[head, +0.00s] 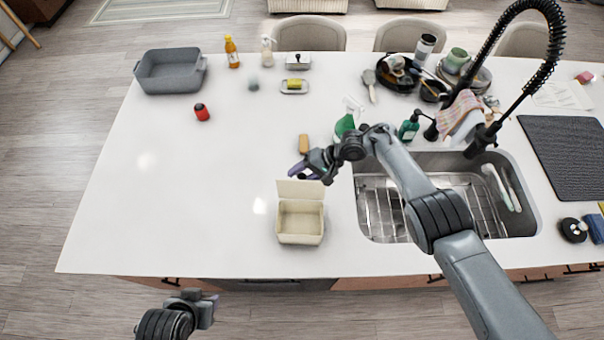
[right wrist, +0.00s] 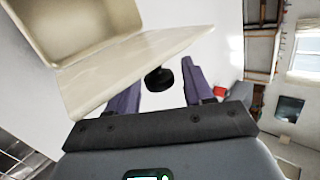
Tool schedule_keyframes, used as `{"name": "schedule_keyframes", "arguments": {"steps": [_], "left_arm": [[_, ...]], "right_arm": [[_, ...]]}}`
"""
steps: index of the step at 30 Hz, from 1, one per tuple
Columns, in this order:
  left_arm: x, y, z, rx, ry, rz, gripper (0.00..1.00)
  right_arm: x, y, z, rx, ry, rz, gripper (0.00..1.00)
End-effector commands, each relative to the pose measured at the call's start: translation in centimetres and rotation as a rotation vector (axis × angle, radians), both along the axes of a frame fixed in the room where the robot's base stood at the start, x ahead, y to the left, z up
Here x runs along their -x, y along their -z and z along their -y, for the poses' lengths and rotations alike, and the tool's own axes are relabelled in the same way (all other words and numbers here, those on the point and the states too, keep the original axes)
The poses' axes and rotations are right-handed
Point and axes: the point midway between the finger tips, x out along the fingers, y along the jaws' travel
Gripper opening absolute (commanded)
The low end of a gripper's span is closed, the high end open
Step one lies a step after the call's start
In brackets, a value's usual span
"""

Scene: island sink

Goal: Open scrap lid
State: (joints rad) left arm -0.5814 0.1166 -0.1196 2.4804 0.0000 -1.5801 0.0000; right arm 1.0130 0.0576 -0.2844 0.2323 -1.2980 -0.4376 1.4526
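The cream scrap bin (head: 300,238) stands on the white counter left of the sink. Its lid (head: 300,189) is raised, standing up at the bin's far edge, and the bin's interior shows. In the right wrist view the lid (right wrist: 130,65) fills the upper left, with a black knob (right wrist: 158,78) on its outer side. My right gripper (head: 304,170) is just behind the raised lid. In the wrist view its purple fingers (right wrist: 161,92) are apart with the knob between them, and the lid partly covers one. My left gripper (head: 213,302) hangs off the counter's front edge, far from the bin; its fingertips are unclear.
The sink (head: 450,195) with a rack lies right of the bin, below my right arm. A green spray bottle (head: 346,124) and a brown block (head: 303,144) stand behind the gripper. A red item (head: 202,112) and grey tub (head: 171,72) are farther left. The left counter is mostly clear.

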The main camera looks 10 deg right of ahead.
Motion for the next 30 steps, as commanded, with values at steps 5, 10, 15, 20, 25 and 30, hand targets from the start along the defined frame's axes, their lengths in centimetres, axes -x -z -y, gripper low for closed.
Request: {"name": "schedule_keyframes", "arguments": {"steps": [5, 10, 15, 20, 25, 30], "left_arm": [[0.0, 0.0, 0.1, 0.004, -0.003, 0.000, 0.43], [0.0, -0.6, 0.1, 0.004, -0.002, -0.001, 0.43], [0.0, -1.9, 0.0, 0.001, 0.000, 0.000, 0.43], [0.0, -2.9, -0.1, -0.006, 0.004, 0.001, 0.43], [0.0, -3.5, -0.2, -0.010, 0.007, 0.001, 0.43], [0.0, -4.8, -0.2, -0.009, 0.006, 0.001, 0.43]], "right_arm": [[0.0, 0.0, 0.0, 0.000, 0.001, 0.001, 0.51], [-0.1, -0.7, 0.6, 0.000, 0.001, 0.002, 0.51], [0.0, -2.4, 2.2, 0.002, 0.003, 0.001, 0.51], [0.0, -4.4, 4.3, 0.003, 0.001, 0.002, 0.51], [0.1, -6.2, 6.2, 0.002, 0.001, 0.001, 0.51], [0.1, -7.4, 7.3, 0.001, 0.000, 0.000, 0.51]]}}
